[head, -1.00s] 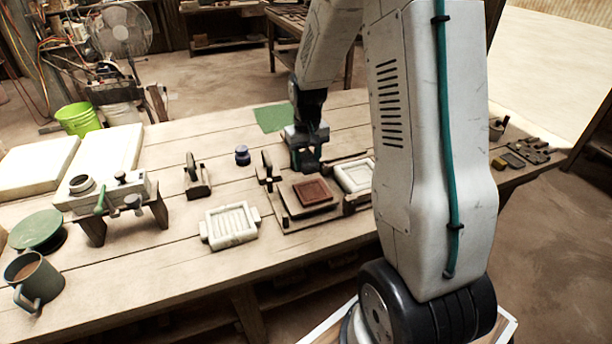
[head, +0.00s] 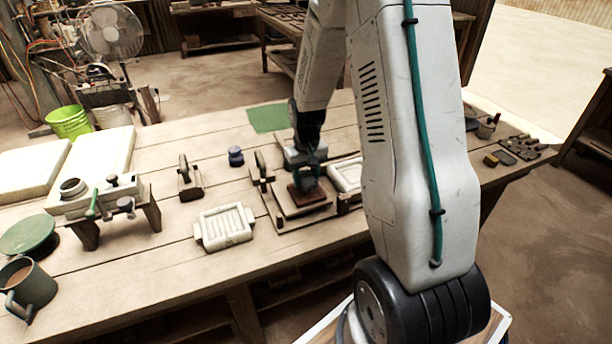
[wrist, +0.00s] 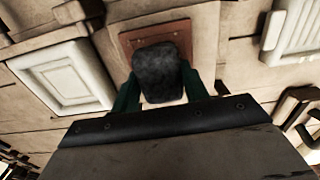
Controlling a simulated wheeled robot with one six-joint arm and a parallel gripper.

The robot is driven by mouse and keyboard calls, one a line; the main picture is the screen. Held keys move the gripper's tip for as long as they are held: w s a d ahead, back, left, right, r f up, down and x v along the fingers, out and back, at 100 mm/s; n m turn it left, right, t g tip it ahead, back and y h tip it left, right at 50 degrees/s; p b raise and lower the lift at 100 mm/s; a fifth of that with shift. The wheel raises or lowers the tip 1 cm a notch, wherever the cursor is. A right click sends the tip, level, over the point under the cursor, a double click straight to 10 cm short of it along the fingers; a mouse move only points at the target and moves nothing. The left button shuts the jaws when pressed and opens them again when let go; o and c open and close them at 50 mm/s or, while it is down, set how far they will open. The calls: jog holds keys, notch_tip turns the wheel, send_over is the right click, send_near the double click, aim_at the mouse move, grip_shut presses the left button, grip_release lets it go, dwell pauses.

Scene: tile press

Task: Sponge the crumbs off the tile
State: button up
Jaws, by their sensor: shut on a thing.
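The reddish-brown tile (head: 320,196) lies on a wooden board (head: 290,212) on the bench; it also shows in the wrist view (wrist: 130,40). My gripper (head: 307,176) is over the tile, its green fingers (wrist: 158,88) shut on a dark grey, rounded block, the sponge (wrist: 158,66). The sponge covers much of the tile in the wrist view. I cannot tell whether it touches the tile. No crumbs can be made out; part of the tile is hidden by the sponge and gripper.
White moulds stand left (head: 226,227) and right (head: 346,174) of the board. An upright dark-handled tool (head: 262,168) is close to the board's left side. A footed press-like device (head: 100,198) and a mug (head: 28,286) are farther left. Bare bench lies in front.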

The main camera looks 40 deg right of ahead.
jog(key=shift+f, duration=1.2)
jog(key=shift+w+d, duration=0.1)
